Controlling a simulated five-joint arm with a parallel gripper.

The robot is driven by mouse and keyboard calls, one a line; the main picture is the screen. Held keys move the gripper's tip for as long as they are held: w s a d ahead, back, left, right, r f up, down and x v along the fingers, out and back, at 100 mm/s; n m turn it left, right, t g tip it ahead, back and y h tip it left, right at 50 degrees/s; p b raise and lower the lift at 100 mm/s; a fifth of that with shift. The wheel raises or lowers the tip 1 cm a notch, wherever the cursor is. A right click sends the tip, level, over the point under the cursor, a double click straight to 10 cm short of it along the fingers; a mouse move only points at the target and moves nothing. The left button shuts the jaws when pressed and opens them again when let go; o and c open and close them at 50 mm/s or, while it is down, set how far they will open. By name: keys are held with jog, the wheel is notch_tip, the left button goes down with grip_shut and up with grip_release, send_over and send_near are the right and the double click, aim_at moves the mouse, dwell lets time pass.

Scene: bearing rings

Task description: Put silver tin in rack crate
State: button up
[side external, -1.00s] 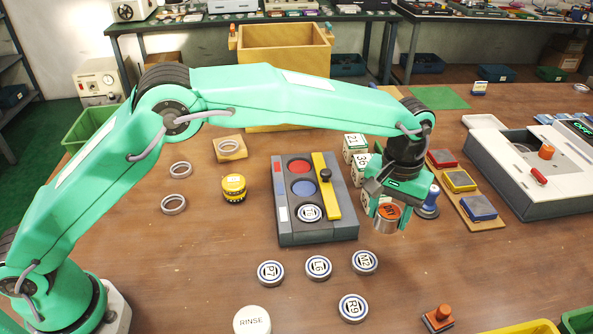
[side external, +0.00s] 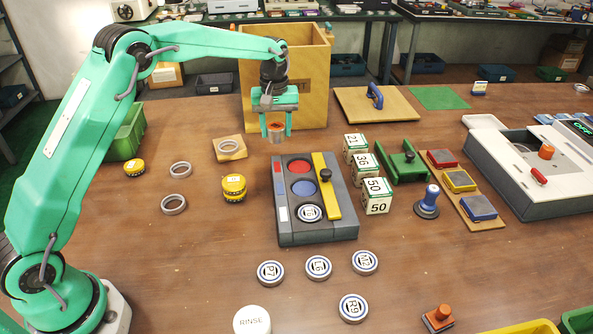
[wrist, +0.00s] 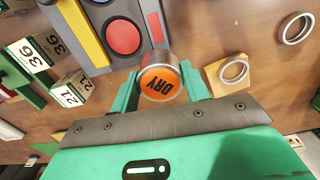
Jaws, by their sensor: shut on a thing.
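A silver tin (side external: 276,135) with an orange top is held between the fingers of my gripper (side external: 276,128). In the wrist view the tin (wrist: 159,84) shows the word DRY on its top, between the two green fingers. The gripper points down and holds it above the table, in front of a tall open wooden crate (side external: 311,100). The crate's front label is partly hidden by my gripper; only its end, a T, shows. No crate is marked as a rack that I can read.
The dark grey tray (side external: 317,232) with coloured round recesses lies just in front of the gripper. Number blocks (side external: 376,200) stand to its right. A wooden pad with a ring (side external: 230,147) lies left. A green bin (side external: 128,140) stands farther left.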

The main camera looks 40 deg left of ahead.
jog(key=s+a+n, duration=0.2)
jog(key=s+a, duration=0.1)
jog(key=a, duration=0.8)
jog(key=s+a+n, duration=0.3)
jog(key=a, duration=0.8)
jog(key=s+a+n, duration=0.4)
jog(key=s+a, duration=1.1)
jog(key=a, duration=0.3)
jog(key=s+a+f, duration=0.1)
jog(key=a+f, duration=0.1)
jog(key=a, duration=0.1)
jog(key=s+a+f, duration=0.2)
jog(key=a, duration=0.2)
jog(key=s+a+f, duration=0.1)
jog(key=a+f, duration=0.1)
jog(key=a, duration=0.1)
jog(key=shift+s+a+f, duration=0.15)
jog(key=shift+s+f, duration=0.15)
jog(key=shift+s, duration=0.05)
jog(key=shift+f, duration=0.1)
jog(key=shift+f, duration=1.9)
jog(key=shift+f, duration=0.15)
jog(key=o, duration=1)
